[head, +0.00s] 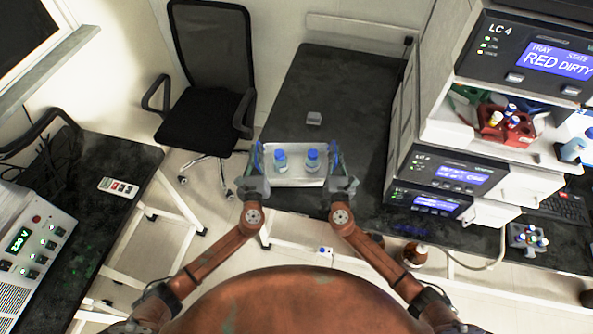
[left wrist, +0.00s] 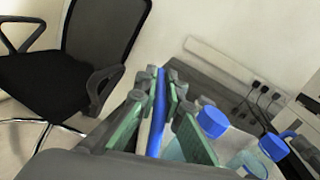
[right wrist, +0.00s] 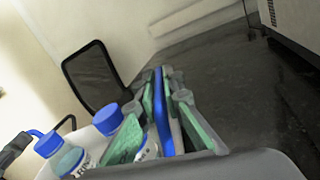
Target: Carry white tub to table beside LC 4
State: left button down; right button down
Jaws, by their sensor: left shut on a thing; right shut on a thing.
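The white tub (head: 294,181) holds two blue-capped bottles, a left one (head: 281,161) and a right one (head: 312,161). My left gripper (head: 257,162) is shut on the tub's left side, and my right gripper (head: 334,164) is shut on its right side. In the wrist views, a blue handle shows between the fingers of the left gripper (left wrist: 158,110) and the right gripper (right wrist: 163,112). The tub is level over the near-left part of the dark table (head: 340,80); I cannot tell whether it touches it.
A small grey block (head: 314,118) sits on the dark table behind the tub. An office chair (head: 207,110) stands at the left. A red caddy (head: 507,124) is on the shelf below LC 4. A left bench (head: 85,180) carries a power unit (head: 30,250). The table's middle is mostly clear.

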pick_arm(q)
jog(key=shift+f, duration=0.2)
pick_arm(e)
jog(key=shift+f, duration=0.2)
pick_arm(q)
jog(key=c, duration=2.1)
grip_release()
pick_arm(e)
jog(key=c, duration=2.1)
grip_release()
pick_arm(q)
jog(key=shift+s, duration=0.1)
pick_arm(e)
jog(key=shift+s, duration=0.15)
pick_arm(q)
jog(key=s, duration=1.2)
jog(key=shift+d+f, duration=0.1)
jog(key=shift+f, duration=0.1)
pick_arm(e)
jog(key=s, duration=1.1)
jog(key=shift+s+d+f, duration=0.1)
jog(key=shift+s+f, duration=0.1)
jog(key=shift+s, duration=0.2)
